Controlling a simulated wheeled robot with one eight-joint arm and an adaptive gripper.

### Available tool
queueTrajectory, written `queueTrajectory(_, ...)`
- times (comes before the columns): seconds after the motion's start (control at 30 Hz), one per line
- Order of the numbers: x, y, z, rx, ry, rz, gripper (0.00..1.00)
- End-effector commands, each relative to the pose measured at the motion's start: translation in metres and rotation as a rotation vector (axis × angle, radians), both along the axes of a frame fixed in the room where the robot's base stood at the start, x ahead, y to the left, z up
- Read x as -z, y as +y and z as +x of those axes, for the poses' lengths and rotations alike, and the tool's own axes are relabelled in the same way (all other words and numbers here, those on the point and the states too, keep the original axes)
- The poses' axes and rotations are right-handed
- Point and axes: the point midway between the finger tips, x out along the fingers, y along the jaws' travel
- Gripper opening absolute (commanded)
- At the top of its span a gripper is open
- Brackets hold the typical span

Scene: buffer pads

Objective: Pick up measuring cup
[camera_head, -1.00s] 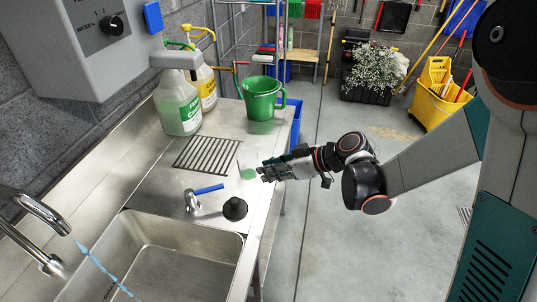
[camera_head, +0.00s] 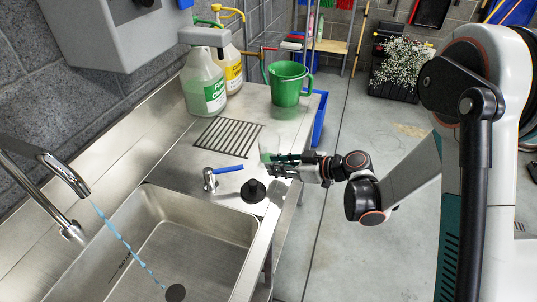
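A small clear, whitish cup-like thing with some green low on it (camera_head: 270,146) is at the counter's right side; it looks like the measuring cup. My gripper (camera_head: 272,164) reaches in from the right, with its fingers at the lower part of this clear thing. They overlap it in the picture, and I cannot tell whether they touch or grip it. A larger green pitcher with a handle (camera_head: 289,84) stands upright farther back on the counter, apart from my gripper.
A steel sink (camera_head: 190,245) with a running tap (camera_head: 65,175) lies at the front left. A black stopper (camera_head: 253,191) and a blue-handled tap (camera_head: 212,177) are close to my gripper. A drain grille (camera_head: 228,137) and two jugs (camera_head: 203,85) are behind. Open floor lies right.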

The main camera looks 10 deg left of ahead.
Motion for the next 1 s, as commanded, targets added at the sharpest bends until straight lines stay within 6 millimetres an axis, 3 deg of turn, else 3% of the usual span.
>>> queueTrajectory(0.27, 0.008, 0.014, 0.004, 0.000, 0.000, -0.001, 0.20)
queueTrajectory(0.57, 0.025, 0.048, 0.015, 0.000, 0.000, -0.001, 0.20)
queueTrajectory(0.8, 0.024, 0.050, 0.015, 0.002, 0.000, 0.000, 0.20)
queueTrajectory(0.9, 0.024, 0.050, 0.015, 0.002, 0.000, 0.000, 0.00)
queueTrajectory(1.0, 0.024, 0.050, 0.015, 0.002, 0.000, 0.000, 0.00)
